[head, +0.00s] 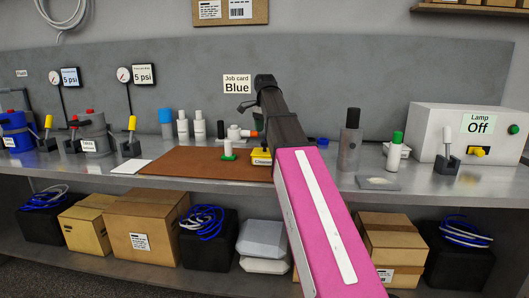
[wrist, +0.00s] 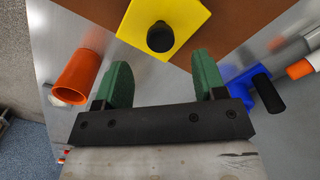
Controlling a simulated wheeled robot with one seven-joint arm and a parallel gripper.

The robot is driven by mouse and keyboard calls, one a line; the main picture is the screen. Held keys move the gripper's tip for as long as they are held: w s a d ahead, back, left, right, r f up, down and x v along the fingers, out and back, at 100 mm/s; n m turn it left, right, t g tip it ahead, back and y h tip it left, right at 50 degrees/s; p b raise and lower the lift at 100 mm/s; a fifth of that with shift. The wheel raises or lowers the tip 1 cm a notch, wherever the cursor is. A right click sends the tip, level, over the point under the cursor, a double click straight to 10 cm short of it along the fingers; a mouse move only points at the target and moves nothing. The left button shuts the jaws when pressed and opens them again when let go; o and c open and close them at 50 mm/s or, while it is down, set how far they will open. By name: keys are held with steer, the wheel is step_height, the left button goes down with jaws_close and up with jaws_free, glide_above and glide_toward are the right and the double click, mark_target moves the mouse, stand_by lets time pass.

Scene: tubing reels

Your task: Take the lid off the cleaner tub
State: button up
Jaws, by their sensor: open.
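The cleaner tub (head: 262,161) stands at the right part of the brown mat in the head view, partly hidden behind my arm. Its label reads as "Cleaner" and its top is yellow. In the wrist view its yellow lid (wrist: 180,17) shows at the top, with a round black knob (wrist: 161,37) on it. My gripper (wrist: 162,66) has two green fingers spread wide apart with nothing between them. The knob is just beyond the fingertips in the picture, and the lid looks seated. My gripper's fingers are hidden in the head view.
An orange cup-like part (wrist: 76,76) is left of my fingers, and a blue part with a black handle (wrist: 266,92) is right. Bottles (head: 199,127) stand behind the brown mat (head: 190,165).

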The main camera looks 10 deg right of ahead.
mark_target(265, 142)
steer(key=shift+f, duration=3.25)
steer(key=c, duration=1)
